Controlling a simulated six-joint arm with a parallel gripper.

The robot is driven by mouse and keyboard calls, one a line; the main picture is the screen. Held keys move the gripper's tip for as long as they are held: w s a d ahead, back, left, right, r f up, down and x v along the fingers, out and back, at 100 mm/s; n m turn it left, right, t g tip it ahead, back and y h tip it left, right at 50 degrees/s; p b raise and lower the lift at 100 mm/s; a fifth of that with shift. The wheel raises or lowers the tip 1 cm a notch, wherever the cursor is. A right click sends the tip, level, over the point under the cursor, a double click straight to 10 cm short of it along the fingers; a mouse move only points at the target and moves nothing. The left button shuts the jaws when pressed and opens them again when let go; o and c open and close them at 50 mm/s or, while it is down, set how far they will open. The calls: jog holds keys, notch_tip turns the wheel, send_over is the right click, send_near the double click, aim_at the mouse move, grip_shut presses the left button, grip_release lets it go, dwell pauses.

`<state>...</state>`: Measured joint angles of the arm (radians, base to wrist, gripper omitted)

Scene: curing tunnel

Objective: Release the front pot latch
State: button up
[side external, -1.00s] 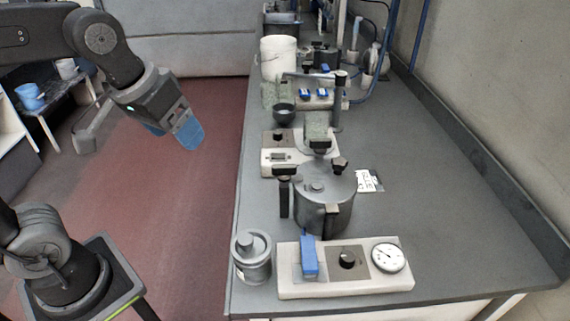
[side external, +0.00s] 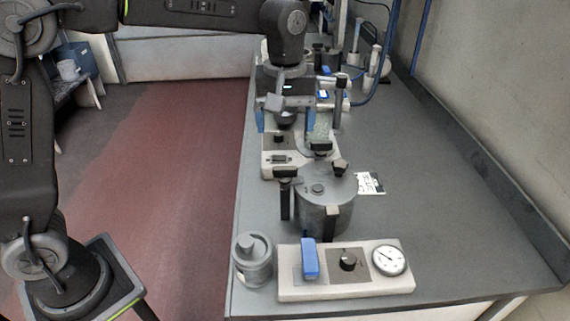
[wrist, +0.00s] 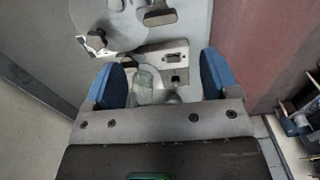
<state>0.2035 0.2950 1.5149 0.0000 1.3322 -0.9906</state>
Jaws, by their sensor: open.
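A grey metal pot (side external: 309,213) with a round lid stands on the bench. Dark-headed latches stand around its rim: one at the left (side external: 285,171), one at the back right (side external: 341,165), and a pale bracket at the near side (side external: 332,212). I cannot tell which is the front latch, or each latch's state. My gripper (side external: 286,122) points down behind the pot, over the white fixture, its blue fingers wide apart and empty. In the wrist view, the fingers (wrist: 163,68) frame a greenish block; the pot (wrist: 100,22) and a dark latch head (wrist: 160,14) lie beyond the fingertips.
A control box (side external: 345,285) with a blue lever (side external: 310,258), knob and gauge stands in front of the pot, beside a grey canister (side external: 252,260). A card (side external: 370,183) lies right of the pot. The bench's right side is clear.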

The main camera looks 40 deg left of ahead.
aim_at(285, 167)
notch_tip(285, 167, down, 11)
jog(key=shift+r, duration=0.15)
jog(key=shift+c, duration=0.4)
jog(key=c, duration=0.8)
jog(key=shift+c, duration=0.2)
